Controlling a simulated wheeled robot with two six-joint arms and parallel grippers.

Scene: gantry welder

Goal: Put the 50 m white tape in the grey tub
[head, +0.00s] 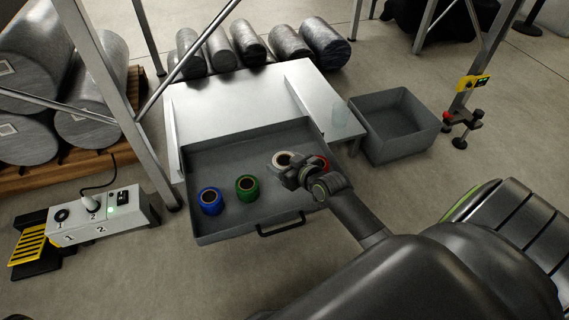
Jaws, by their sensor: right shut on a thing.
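The white tape roll (282,158) is in the open grey drawer, right of its middle. My right gripper (287,168) reaches in from the lower right and is shut on the white tape; the fingers cover its near side. I cannot tell whether the tape touches the drawer floor. Its 50 m marking is too small to read. The grey tub (405,146) stands on the floor right of the drawer, open at the top, and looks empty. My left gripper is not in view.
A red roll (321,162) is close by the right gripper, partly hidden. A green roll (247,188) and a blue roll (210,201) stand farther left in the drawer (225,231).

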